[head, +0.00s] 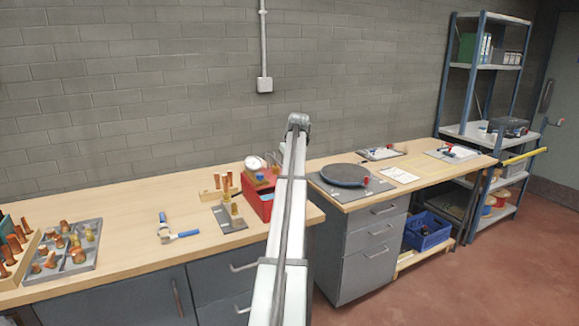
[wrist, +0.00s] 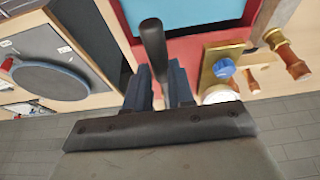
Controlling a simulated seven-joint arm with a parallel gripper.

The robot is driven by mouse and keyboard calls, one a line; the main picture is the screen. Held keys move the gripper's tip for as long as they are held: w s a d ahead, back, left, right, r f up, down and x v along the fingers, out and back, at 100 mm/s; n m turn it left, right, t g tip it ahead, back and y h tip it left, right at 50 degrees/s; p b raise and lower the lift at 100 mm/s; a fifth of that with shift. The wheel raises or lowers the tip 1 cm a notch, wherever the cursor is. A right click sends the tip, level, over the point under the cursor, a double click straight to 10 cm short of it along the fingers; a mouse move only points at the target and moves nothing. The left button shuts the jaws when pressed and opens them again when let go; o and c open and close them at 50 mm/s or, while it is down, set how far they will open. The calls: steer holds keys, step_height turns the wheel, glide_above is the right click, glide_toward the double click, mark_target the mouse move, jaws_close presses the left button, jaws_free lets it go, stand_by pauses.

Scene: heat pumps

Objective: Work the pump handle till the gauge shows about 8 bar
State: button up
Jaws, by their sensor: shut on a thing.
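The test pump is a red box (head: 264,202) beside my arm in the head view, with a white round gauge (head: 256,164) on top; its face is too small to read. In the wrist view the red tank (wrist: 187,52) holds light blue water, beside a brass block with a blue knob (wrist: 224,68). A white round part, probably the gauge, is partly hidden by my gripper. My gripper (wrist: 158,88) is shut on the black pump handle (wrist: 152,38), which sticks out beyond the fingers. My arm hides the gripper and handle in the head view.
Left of the pump are a grey plate (head: 228,224) with a brass fitting, a blue-handled tool (head: 178,235) and a grey tray (head: 82,266) of copper fittings. Right are a round dark disc (head: 346,174) and clipboards. Bench space between tool and tray is clear.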

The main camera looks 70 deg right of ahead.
steer(key=shift+f, duration=0.7)
stand_by(0.6)
step_height(320, 180, up, 12)
stand_by(1.0)
steer(key=shift+f, duration=0.1)
stand_by(0.3)
